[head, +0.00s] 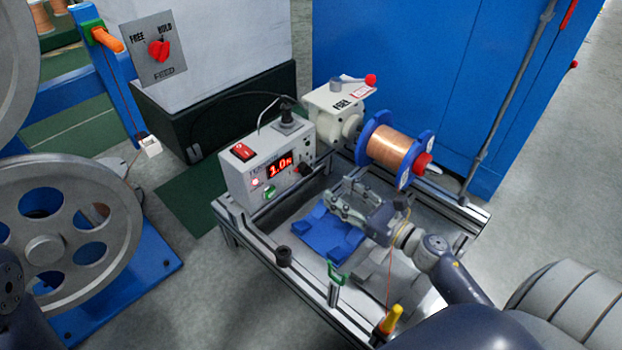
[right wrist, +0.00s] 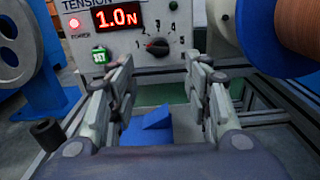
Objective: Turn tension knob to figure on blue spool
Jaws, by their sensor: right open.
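The tension box (head: 250,178) has a lit red display (head: 279,169) reading 1.0 N. Its tension knob (right wrist: 157,46) is dark with a red mark toward its left side, amid a printed number scale; it also shows at the box's right in the head view (head: 304,170). The blue spool (head: 376,139), wound with copper wire, sits right of the box; a pale label is on its near flange, its figure too small to read. It shows partly in the right wrist view (right wrist: 262,42). My right gripper (right wrist: 160,78) is open and empty, in front of and below the knob, apart from it.
A green button (right wrist: 100,54) and red rocker switch (head: 243,152) are on the box. A blue block (head: 327,236) lies in the metal frame below my right gripper. A yellow-tipped post (head: 392,319) and green hook (head: 337,272) stand at the frame's near side.

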